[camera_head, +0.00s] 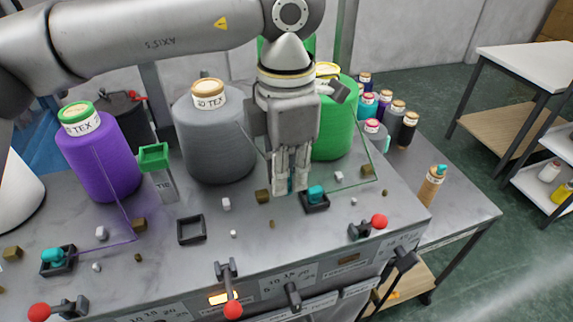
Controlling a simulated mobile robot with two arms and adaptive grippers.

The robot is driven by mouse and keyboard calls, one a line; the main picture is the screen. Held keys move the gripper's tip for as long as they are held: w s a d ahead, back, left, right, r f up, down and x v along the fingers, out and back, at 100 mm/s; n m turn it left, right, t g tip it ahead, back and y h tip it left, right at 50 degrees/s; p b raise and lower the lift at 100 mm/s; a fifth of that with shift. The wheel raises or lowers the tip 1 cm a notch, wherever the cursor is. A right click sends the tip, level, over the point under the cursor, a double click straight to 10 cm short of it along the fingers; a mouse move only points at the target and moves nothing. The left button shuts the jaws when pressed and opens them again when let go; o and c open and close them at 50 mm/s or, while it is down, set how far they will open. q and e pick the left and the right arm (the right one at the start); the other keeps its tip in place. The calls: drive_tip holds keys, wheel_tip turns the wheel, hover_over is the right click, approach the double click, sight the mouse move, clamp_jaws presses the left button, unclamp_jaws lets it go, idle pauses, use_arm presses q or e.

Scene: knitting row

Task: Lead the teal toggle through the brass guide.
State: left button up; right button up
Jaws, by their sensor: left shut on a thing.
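My left gripper (290,190) points down over the machine top, in front of the grey yarn cone (212,135). It is shut on a small teal piece (291,184), which looks like a teal toggle, mostly hidden between the fingers. A thin grey thread runs from the grey cone toward the gripper. A small brass block (262,196), possibly the brass guide, sits just left of the fingertips; its opening is not clear. Another teal toggle (316,192) sits in a black holder right of the fingertips. A further teal toggle (53,256) sits in a black holder at left. My right gripper is not in view.
An empty black holder (191,229) lies left of the gripper. Purple (95,160) and green (335,135) cones stand on either side, with threads to their holders. A green-topped post (154,158) stands at left. Red-knobbed levers (232,308) line the front.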

use_arm(q)
drive_tip(key=shift+f+b, duration=0.45)
drive_tip(key=shift+f, duration=0.5)
drive_tip(key=shift+f+b, duration=0.4)
drive_tip(key=shift+f, duration=0.65)
drive_tip(key=shift+s+a+r+b, duration=0.1)
drive_tip(key=shift+s+a+b, duration=0.25)
drive_tip(key=shift+a, duration=0.55)
drive_tip(key=shift+s+a+f+b, duration=0.15)
drive_tip(key=shift+a+b, duration=0.25)
drive_tip(key=shift+a, duration=0.5)
drive_tip(key=shift+s+a+r+b, duration=0.15)
drive_tip(key=shift+s+a+b, duration=0.25)
drive_tip(key=shift+a, duration=0.5)
